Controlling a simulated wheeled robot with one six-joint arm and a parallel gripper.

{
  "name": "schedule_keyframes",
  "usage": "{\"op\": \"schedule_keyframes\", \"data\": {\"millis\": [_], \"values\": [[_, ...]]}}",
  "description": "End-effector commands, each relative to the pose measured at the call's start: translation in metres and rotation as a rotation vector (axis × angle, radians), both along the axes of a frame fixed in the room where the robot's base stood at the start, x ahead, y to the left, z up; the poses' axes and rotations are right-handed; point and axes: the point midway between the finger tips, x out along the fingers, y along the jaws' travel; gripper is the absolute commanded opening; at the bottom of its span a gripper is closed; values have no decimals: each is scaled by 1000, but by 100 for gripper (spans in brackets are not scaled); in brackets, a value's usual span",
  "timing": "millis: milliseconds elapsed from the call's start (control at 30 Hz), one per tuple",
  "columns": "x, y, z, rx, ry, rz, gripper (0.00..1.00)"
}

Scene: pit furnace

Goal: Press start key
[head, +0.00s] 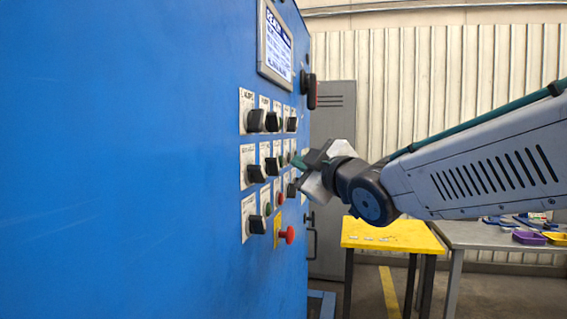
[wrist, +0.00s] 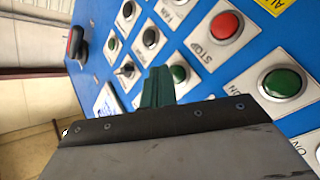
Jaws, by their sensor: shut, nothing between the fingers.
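The blue panel (head: 120,150) carries rows of black knobs and round keys on white plates. In the wrist view a green key (wrist: 178,73) sits beside my fingertips, partly hidden by them; its label cannot be read. A red key (wrist: 225,25) marked STOP is above it, and a larger green key (wrist: 283,83) is at the right. My gripper (head: 300,161) is shut and empty, its green fingertips close to the panel face. The fingertips also show in the wrist view (wrist: 157,86). I cannot tell whether they touch anything.
A red mushroom button (head: 288,235) sticks out low on the panel. Black knobs (head: 257,121) protrude near my gripper. A display (head: 275,47) is above. A yellow table (head: 390,235) and a grey table (head: 480,236) with a purple tray (head: 529,238) stand behind.

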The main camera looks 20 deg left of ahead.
Motion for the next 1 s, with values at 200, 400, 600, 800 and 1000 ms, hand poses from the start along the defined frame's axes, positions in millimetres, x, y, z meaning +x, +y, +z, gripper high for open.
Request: {"op": "schedule_keyframes", "data": {"millis": [200,400,600,800,1000], "values": [[0,0,0,0,0,0,0],[0,6,0,0,1,1,0],[-1,9,0,0,0,-1,0],[-1,9,0,0,0,0,0],[-1,10,0,0,0,0,0]]}}
